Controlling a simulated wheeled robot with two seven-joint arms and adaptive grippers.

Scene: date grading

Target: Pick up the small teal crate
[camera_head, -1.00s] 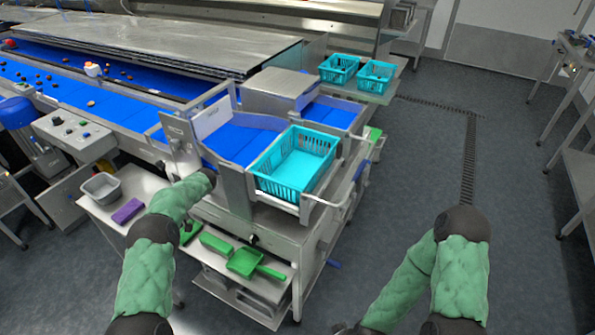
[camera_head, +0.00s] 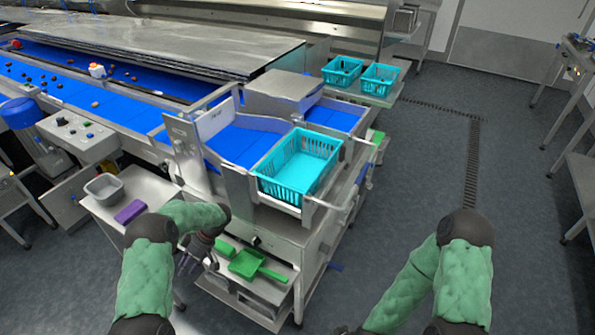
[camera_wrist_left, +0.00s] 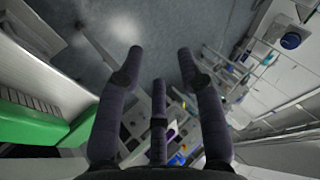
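A teal crate (camera_head: 300,165) sits in the metal holder at the end of the sorting machine, its inside looking empty. Two smaller-looking teal crates stand side by side on a shelf at the back: the left one (camera_head: 341,71) and the right one (camera_head: 379,79). My left gripper (camera_head: 198,256) is in front of the machine, low and left of the nearest crate and apart from all of them. In the left wrist view its dark fingers (camera_wrist_left: 160,62) are spread with nothing between them. My right arm is at the right; its gripper is outside the frame.
A green dustpan (camera_head: 246,263) and a green block (camera_head: 225,247) lie on a low shelf beside my left gripper. A side table holds a grey tub (camera_head: 104,188) and a purple block (camera_head: 130,211). Blue belts (camera_head: 245,142) run behind.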

